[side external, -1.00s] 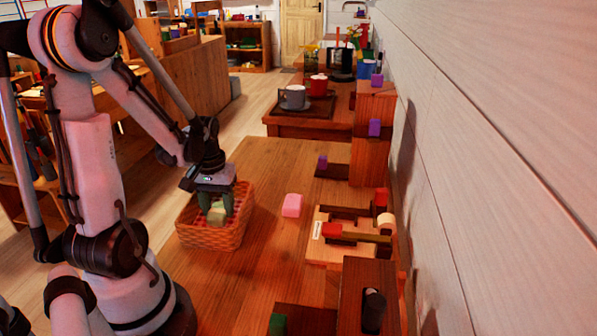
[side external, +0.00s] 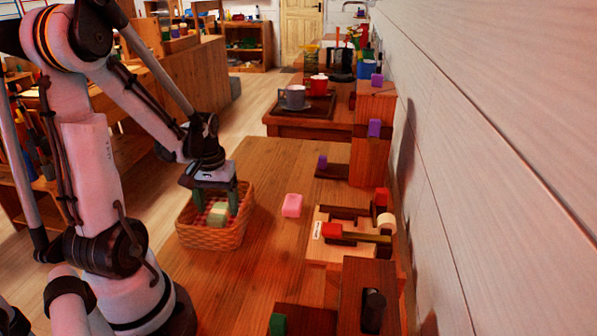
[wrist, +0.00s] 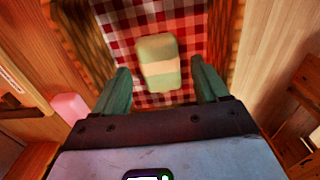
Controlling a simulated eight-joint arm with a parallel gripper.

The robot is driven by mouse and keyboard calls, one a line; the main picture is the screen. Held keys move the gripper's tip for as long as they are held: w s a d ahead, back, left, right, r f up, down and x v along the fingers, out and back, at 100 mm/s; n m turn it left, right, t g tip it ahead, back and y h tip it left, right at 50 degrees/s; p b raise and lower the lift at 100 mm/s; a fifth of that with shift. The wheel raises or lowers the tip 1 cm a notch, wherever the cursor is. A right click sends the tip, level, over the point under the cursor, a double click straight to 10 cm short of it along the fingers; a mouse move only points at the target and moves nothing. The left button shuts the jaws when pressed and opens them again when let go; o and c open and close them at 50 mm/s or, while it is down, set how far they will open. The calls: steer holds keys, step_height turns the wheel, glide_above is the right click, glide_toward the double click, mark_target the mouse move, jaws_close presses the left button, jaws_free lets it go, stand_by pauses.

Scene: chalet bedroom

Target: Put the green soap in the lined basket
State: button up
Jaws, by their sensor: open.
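The green soap (side external: 218,213), pale green with a cream band, lies in the lined basket (side external: 212,238). In the wrist view the soap (wrist: 158,62) rests on the red-and-white checked cloth (wrist: 118,22) of the basket (wrist: 222,30). My gripper (side external: 217,210) is over the basket, pointing down. Its green fingers are open, one on each side of the soap. In the wrist view my gripper (wrist: 163,82) shows a gap between each finger and the soap.
A pink soap (side external: 292,205) lies on the wooden table (side external: 265,270) right of the basket. A wooden latch board (side external: 335,250) and dark wooden blocks (side external: 370,160) stand along the wall at right. Open table surface lies between.

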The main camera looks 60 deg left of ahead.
mark_target(219, 210)
step_height(219, 210, up, 11)
steer(key=w+d+m+t, duration=0.3)
steer(key=d+m, duration=0.2)
steer(key=d, duration=0.5)
steer(key=w+d+m+t, duration=0.4)
steer(key=d+m, duration=0.1)
steer(key=d, duration=0.5)
steer(key=shift+w, duration=0.25)
stand_by(0.5)
